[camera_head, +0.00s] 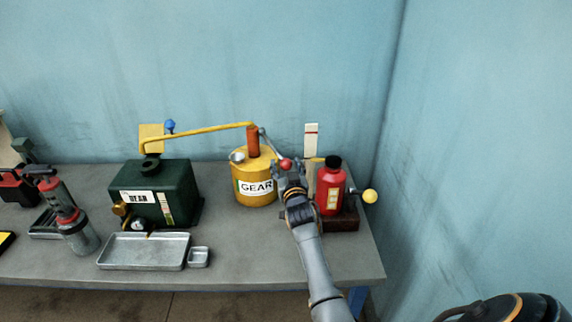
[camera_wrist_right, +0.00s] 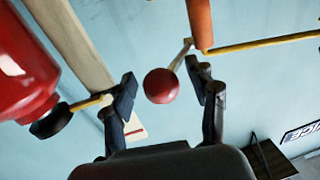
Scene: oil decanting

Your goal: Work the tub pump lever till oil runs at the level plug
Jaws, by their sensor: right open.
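The yellow tub (camera_head: 255,190) labelled GEAR stands on the bench with an orange pump body (camera_head: 253,141) on top. Its lever (camera_head: 270,147) slopes down to a red ball knob (camera_head: 285,165). My right gripper (camera_head: 288,173) is open at the knob. In the right wrist view the red knob (camera_wrist_right: 161,86) sits between the spread fingers (camera_wrist_right: 166,83), with gaps on both sides. A yellow delivery pipe (camera_head: 200,132) runs from the pump to the top of a dark green housing (camera_head: 180,180). Brass fittings (camera_head: 120,210) show low on its front; no running oil is visible. My left gripper is out of view.
A metal tray (camera_head: 145,252) and small dish (camera_head: 198,257) lie before the housing. The bench (camera_head: 260,255) is clear in front of the tub.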

